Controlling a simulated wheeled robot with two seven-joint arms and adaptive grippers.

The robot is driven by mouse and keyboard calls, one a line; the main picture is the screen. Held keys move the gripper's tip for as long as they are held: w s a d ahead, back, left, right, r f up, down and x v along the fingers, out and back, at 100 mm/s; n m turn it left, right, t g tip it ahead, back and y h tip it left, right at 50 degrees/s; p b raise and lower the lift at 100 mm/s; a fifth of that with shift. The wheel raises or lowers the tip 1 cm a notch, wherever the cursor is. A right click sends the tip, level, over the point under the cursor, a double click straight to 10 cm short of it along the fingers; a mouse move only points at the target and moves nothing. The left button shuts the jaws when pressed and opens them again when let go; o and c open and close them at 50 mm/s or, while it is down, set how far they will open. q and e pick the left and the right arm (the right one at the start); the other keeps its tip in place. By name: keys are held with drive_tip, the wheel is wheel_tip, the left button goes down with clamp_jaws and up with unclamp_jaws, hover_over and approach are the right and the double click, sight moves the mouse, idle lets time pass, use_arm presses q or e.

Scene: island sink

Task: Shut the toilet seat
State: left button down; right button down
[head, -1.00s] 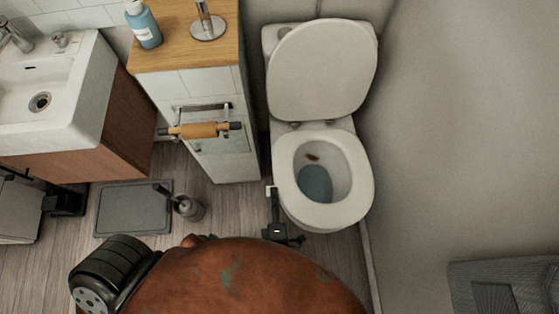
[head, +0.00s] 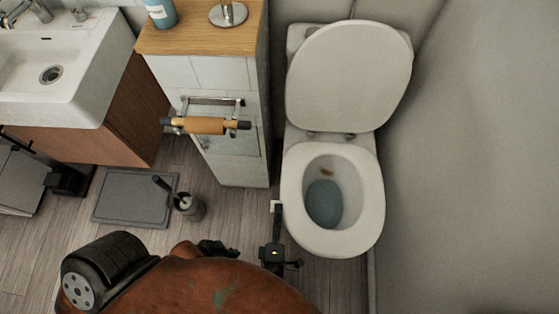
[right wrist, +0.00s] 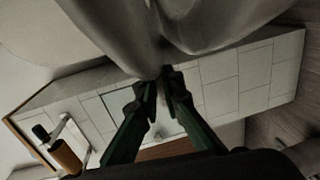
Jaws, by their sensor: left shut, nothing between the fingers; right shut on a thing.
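The white toilet (head: 372,215) stands right of centre in the head view. Its lid (head: 348,75) is upright, leaning back on the tank. The ring seat (head: 297,225) lies flat on the bowl, whose inside is open to view. My right gripper (head: 277,210) is beside the left rim of the seat. The right wrist view shows its dark fingers (right wrist: 164,80) shut, tips against the pale toilet edge (right wrist: 150,65); the exact contact is hard to see. My left gripper (head: 215,248) is low in the head view, shut and empty, partly hidden by my arm.
A tiled cabinet (head: 230,160) with a roll holder (head: 205,125) stands left of the toilet. A toilet brush (head: 188,207) and a grey mat (head: 135,198) are on the floor. A sink (head: 75,75) is at the left; a bare wall (head: 475,170) is at the right.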

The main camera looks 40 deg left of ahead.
drive_tip(key=shift+s, duration=0.3)
drive_tip(key=c, duration=2.5)
unclamp_jaws()
drive_tip(key=shift+o, duration=0.6)
drive_tip(key=shift+r, duration=0.1)
drive_tip(key=shift+w, duration=0.1)
